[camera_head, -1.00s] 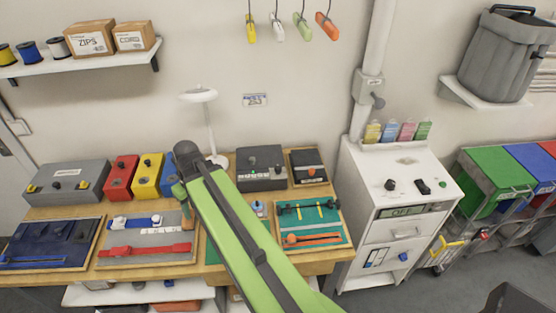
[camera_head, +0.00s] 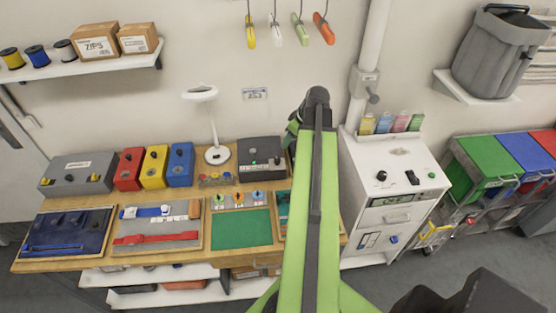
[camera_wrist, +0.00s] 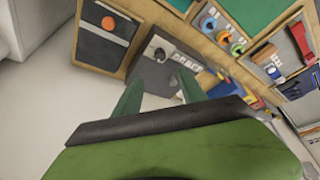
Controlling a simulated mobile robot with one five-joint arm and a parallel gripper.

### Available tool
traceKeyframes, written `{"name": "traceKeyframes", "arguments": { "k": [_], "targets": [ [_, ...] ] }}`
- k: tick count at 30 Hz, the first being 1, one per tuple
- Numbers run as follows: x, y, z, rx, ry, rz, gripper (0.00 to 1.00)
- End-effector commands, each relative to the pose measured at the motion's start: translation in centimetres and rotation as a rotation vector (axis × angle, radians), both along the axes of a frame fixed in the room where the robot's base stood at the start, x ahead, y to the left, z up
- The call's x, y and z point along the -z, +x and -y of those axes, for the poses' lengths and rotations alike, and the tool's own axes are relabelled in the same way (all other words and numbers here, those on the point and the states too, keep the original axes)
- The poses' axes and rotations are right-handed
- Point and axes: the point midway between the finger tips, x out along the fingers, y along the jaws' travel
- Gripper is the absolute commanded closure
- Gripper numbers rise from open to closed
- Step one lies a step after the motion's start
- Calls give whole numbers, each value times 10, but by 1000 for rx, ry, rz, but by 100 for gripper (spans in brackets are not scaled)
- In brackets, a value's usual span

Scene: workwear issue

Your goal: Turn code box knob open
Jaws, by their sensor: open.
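A dark grey box (camera_head: 250,172), which looks like the code box, stands at the back of the workbench beside the lamp. It has a dark knob, a small green light and a row of pale keys. In the wrist view the box (camera_wrist: 147,70) lies ahead of my gripper, with its round knob (camera_wrist: 160,54) on the left part of its top. I cannot read the knob's setting. My gripper (camera_wrist: 160,92) is open and empty, its two green fingers apart, pointing toward the box without visible contact. In the head view my arm hides the gripper.
A panel with an orange knob (camera_wrist: 108,22) adjoins the box. Red (camera_head: 129,169), yellow (camera_head: 154,167) and blue (camera_head: 180,165) boxes stand further left. A white lamp (camera_head: 217,156) is close beside the box. A white cabinet (camera_head: 385,218) stands right of the bench.

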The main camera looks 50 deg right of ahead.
Motion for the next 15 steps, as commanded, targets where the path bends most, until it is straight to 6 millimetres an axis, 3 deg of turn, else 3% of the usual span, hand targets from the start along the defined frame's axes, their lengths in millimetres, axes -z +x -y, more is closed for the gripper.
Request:
{"name": "traceKeyframes", "arguments": {
  "k": [1,15],
  "targets": [
    [17,4,0,-1,0,0,51],
    [115,44,-4,-4,1,-1,51]
  ]
}}
